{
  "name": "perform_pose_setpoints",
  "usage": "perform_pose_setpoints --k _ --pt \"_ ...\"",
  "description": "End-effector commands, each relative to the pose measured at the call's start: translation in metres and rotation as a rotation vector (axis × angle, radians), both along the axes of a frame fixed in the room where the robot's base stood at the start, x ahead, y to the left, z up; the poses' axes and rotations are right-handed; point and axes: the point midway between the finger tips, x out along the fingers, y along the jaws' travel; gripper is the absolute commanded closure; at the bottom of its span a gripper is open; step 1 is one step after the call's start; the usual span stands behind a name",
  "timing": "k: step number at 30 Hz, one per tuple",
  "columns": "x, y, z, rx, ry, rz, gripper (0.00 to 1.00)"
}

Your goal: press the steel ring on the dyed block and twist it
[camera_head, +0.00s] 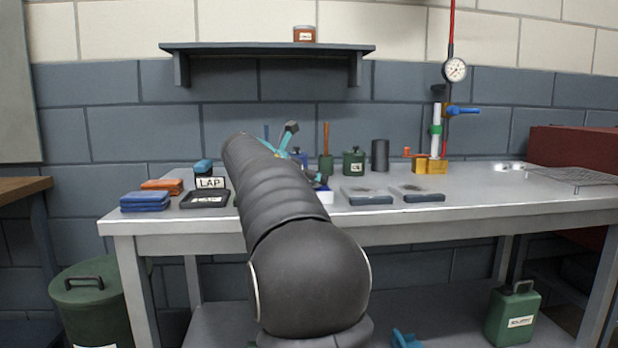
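My dark grey arm rises from the lower middle and covers part of the bench. Only a small dark part of my gripper (318,180) seems to show just right of the arm, and its fingers cannot be made out. Below it, a small white and blue block (325,197) stands on the bench, partly hidden by the arm. It may be the dyed block. I cannot make out the steel ring. Whether my gripper touches the block or holds anything cannot be told.
On the grey bench (480,194), two flat plates (367,196) (424,195) lie right of the block. Behind stand a green can (354,162), dark cylinder (380,155) and brass fixture (430,167). Left are a black LAP tray (204,204) and folded cloths (145,201). A wire rack (578,178) lies right.

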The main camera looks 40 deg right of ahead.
Motion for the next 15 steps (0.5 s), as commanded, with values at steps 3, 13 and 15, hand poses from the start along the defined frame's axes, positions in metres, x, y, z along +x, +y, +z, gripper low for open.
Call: perform_pose_setpoints --k 3,13,15 --pt "-0.0002 0.0002 -0.0002 -0.002 -0.002 0.001 0.85" --pt "-0.0003 -0.0001 -0.0034 -0.002 -0.002 0.001 0.85" --pt "-0.0003 -0.0001 -0.0040 -0.002 -0.002 0.001 0.85"
